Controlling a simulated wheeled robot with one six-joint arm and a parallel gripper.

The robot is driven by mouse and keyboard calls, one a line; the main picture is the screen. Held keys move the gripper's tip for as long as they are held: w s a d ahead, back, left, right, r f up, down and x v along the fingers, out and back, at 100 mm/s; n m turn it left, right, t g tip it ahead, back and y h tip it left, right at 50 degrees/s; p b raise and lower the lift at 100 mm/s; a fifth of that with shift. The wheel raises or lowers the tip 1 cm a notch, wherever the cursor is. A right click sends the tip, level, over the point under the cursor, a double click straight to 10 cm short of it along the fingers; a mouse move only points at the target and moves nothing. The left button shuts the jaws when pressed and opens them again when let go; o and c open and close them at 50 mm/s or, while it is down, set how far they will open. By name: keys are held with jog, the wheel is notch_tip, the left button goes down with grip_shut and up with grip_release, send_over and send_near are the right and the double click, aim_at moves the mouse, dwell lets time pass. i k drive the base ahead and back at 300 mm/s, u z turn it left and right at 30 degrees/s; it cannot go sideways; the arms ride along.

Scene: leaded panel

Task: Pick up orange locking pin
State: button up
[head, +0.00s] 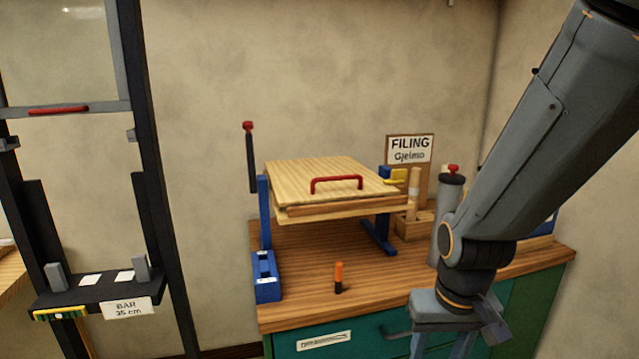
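The orange locking pin (339,274) stands upright on the wooden bench top, near its front edge; its lower part is dark. My gripper (452,342) is at the lower right, in front of the bench and right of the pin, apart from it. It points down, and its lower end runs toward the bottom of the picture. I see a finger on each side with a gap between them, and nothing shows in the gap.
A blue frame (265,215) carries a wooden panel (325,172) with a red handle behind the pin. A blue block (266,279) stands left of the pin. A grey cylinder (447,205) and a filing sign (410,149) are at the right. Bench top (320,305) around the pin is clear.

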aim_at(338, 266)
jog(key=z, duration=0.25)
jog(key=k, duration=0.4)
jog(key=u, duration=0.15)
jog(key=i, duration=1.05)
jog(key=u, duration=1.15)
